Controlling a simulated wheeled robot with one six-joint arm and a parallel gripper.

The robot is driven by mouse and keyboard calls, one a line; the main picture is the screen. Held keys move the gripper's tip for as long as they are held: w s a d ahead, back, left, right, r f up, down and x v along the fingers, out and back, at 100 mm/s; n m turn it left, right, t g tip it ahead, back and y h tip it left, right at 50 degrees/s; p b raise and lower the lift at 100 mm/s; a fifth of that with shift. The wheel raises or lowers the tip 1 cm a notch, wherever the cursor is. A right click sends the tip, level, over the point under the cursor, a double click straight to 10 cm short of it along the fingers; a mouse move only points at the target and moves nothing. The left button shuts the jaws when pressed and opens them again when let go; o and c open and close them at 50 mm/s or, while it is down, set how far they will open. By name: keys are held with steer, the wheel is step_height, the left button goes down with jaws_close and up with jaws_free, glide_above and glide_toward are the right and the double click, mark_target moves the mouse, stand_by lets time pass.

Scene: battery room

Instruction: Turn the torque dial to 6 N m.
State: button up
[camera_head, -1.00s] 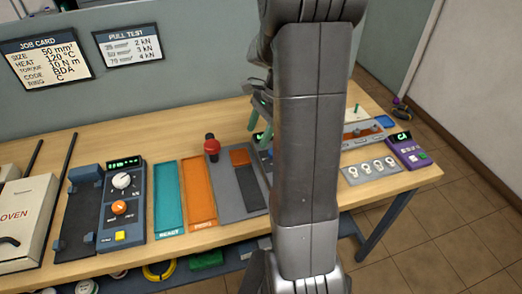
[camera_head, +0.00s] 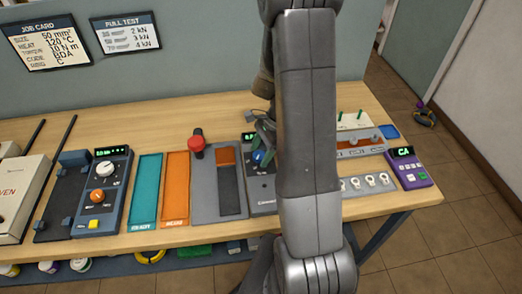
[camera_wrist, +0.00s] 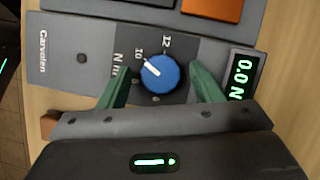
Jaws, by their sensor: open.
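The torque dial is a round blue knob (camera_wrist: 161,73) with a white pointer mark, on a grey Carvalen unit (camera_wrist: 88,50). Its pointer faces up and left in the wrist view, near the 10 mark. Marks 10 and 12 are readable; the lower marks are small or partly hidden. The unit's display (camera_wrist: 241,75) reads 0.0 N, its end cut off. My gripper (camera_wrist: 158,82) is open, with one green finger on each side of the dial and gaps visible between. In the head view, my gripper (camera_head: 262,143) is at the blue dial (camera_head: 258,158), partly behind my arm.
A job card (camera_head: 45,42) on the wall lists torque 10 N m. A grey press with a red knob (camera_head: 198,140) stands left of the torque unit, with orange and teal mats beyond. To the right are a purple code device (camera_head: 408,168) and a row of white rings (camera_head: 371,181).

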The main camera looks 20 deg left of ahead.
steer(key=shift+c, duration=0.5)
steer(key=c, duration=0.9)
